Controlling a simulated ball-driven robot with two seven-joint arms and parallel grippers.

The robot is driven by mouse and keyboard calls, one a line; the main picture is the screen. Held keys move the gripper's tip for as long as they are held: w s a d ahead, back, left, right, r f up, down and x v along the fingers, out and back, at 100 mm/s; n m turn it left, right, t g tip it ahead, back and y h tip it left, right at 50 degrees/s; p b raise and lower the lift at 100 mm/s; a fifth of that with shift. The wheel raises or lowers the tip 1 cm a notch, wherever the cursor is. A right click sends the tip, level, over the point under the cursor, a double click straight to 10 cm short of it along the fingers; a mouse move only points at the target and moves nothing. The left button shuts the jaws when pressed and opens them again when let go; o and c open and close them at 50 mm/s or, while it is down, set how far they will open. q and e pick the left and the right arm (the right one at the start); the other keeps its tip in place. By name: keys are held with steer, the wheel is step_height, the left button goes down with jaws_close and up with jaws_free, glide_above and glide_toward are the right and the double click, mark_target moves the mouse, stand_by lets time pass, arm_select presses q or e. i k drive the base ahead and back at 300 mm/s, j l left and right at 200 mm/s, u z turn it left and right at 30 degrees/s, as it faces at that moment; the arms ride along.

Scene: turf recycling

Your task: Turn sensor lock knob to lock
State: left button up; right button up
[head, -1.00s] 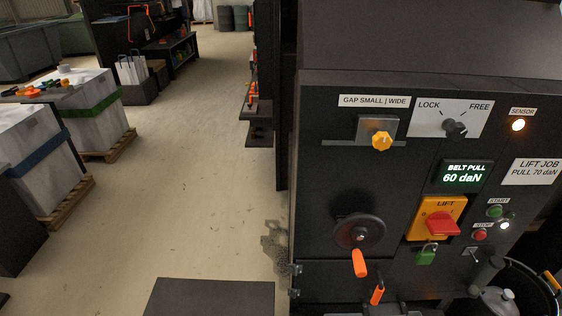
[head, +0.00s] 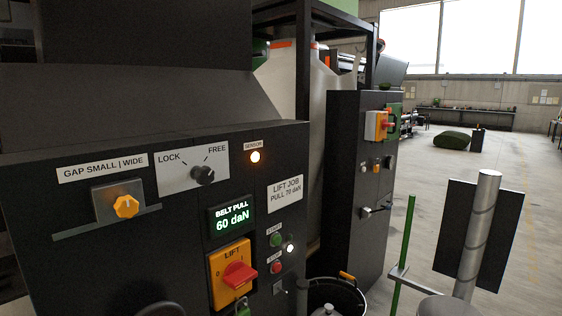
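The sensor lock knob (head: 203,174) is a small dark knob on a light grey plate (head: 178,180) on the upper part of the black panel. The plate reads LOCK at its left and FREE at its right. The knob is too small and dark to tell for certain which mark it points to. An amber lamp (head: 255,156) labelled SENSOR is lit to the right of the plate. Neither of my grippers is in view, and nothing touches the knob.
A yellow gap knob (head: 125,206) is left of the plate. Below it are a green display (head: 232,217) reading 60 daN and a red lift switch (head: 239,275). A black bucket (head: 338,297), a green post (head: 403,250) and a metal pole (head: 475,235) stand at right.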

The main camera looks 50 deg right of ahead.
mark_target(204, 174)
steer(key=z, duration=0.9)
